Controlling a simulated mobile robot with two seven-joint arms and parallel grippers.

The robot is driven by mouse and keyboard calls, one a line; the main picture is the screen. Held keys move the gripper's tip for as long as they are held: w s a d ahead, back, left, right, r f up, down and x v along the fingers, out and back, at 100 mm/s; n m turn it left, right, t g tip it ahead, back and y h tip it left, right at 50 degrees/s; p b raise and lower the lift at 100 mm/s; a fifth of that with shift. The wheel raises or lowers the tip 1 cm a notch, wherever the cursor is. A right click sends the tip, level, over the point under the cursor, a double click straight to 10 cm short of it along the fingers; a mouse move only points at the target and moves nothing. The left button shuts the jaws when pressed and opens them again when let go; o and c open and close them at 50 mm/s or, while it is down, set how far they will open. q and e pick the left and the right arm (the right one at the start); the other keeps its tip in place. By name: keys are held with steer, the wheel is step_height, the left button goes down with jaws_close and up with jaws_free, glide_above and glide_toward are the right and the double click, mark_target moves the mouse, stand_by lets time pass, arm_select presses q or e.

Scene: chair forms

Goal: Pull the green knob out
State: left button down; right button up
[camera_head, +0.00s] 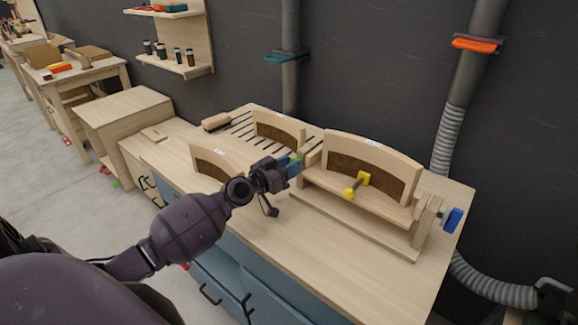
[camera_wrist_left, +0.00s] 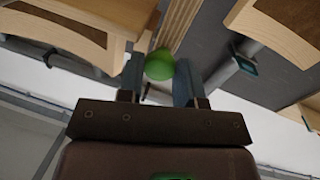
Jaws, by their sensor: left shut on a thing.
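The green knob (camera_wrist_left: 160,65) is round and sits between the two fingers of my left gripper (camera_wrist_left: 160,78) in the wrist view. In the head view my left gripper (camera_head: 292,166) is at the left end of the wooden chair form, shut on the knob. Only a small bit of green (camera_head: 295,160) shows there, and the fingers hide the rest. The chair form (camera_head: 360,165) stands on the workbench with a curved dark-faced back. How far the knob is out cannot be told. My right gripper is not in view.
A yellow knob (camera_head: 357,185) sticks out at the form's front, and a blue knob (camera_head: 452,220) at its right end. Other curved wooden pieces (camera_head: 278,130) stand behind and left of my gripper. The front of the workbench top (camera_head: 310,245) is clear.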

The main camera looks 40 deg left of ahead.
arm_select(q)
steer(key=shift+d+v, duration=0.2)
steer(key=shift+v, duration=1)
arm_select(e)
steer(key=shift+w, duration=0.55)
arm_select(q)
steer(key=shift+s+f, duration=0.1)
steer(key=c, duration=1.2)
jaws_free()
steer(key=o, duration=0.4)
steer(key=shift+s, duration=0.15)
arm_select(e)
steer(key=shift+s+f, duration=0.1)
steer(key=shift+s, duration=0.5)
